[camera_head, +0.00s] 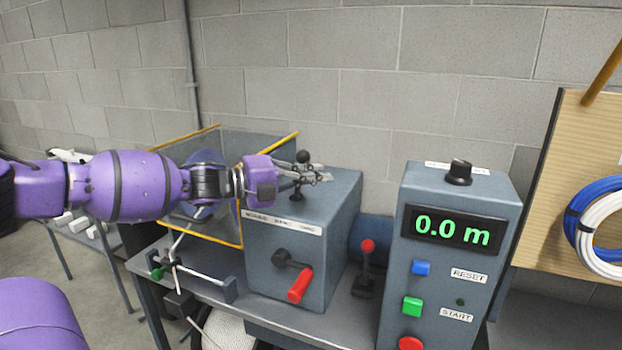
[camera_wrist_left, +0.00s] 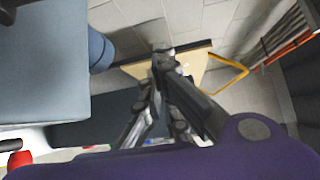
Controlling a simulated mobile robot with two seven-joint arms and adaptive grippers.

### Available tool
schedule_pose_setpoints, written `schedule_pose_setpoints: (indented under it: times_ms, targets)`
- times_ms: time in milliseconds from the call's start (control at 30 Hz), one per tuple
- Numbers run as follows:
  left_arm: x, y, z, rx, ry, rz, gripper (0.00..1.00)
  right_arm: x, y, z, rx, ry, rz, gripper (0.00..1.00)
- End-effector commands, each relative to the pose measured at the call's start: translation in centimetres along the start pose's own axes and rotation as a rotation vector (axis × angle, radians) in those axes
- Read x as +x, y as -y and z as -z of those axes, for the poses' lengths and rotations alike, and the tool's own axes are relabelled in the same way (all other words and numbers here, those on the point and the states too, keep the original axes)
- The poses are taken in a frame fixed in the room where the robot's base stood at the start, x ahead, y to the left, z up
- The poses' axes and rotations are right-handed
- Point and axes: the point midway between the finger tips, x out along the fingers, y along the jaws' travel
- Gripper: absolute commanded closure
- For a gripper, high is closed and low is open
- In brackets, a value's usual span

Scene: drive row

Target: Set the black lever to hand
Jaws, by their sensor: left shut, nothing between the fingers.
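The black lever (camera_head: 303,157) stands on top of a grey-blue box (camera_head: 348,190), with a round black knob showing above my gripper. A white label strip with small print runs along the box's upper front edge; I cannot read it surely. My left gripper (camera_head: 322,176) is shut and empty, reaching in from the left at the lever. Its fingers cover part of the lever's stem; I cannot tell whether they touch. The gripper's fingers show in the left wrist view (camera_wrist_left: 165,75), where I cannot make out the lever. My right gripper is not in view.
The box's front carries a red-handled crank (camera_head: 300,285). A red-knobbed lever (camera_head: 366,265) stands to its right. A control panel (camera_head: 455,290) reads 0.0 m. A yellow-edged clear guard (camera_head: 215,232) stands behind left, and a green-knobbed clamp (camera_head: 172,262) lies in front of it.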

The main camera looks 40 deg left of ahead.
Motion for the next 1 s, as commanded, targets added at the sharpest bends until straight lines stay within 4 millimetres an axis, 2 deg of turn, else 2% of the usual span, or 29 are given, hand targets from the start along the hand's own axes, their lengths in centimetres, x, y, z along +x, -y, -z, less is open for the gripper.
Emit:
schedule_pose_setpoints:
  times_ms: [33, 100, 300, 733, 1000]
  targets:
    - [0.3, -0.6, -0.6, 0.000, 0.003, -0.006, 1.00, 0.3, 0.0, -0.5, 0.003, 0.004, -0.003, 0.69]
    - [-0.3, -0.4, -1.8, 0.001, 0.005, -0.006, 1.00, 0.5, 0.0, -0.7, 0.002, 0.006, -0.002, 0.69]
    - [-1.0, -0.1, -3.5, 0.000, 0.002, -0.002, 1.00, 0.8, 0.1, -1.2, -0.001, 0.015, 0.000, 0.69]
    - [-1.2, 0.2, -3.8, -0.001, 0.001, 0.003, 1.00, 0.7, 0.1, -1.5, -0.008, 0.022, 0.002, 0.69]
    - [-2.3, 1.1, -4.8, -0.075, 0.004, 0.093, 1.00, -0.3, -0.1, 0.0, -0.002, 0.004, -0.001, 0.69]
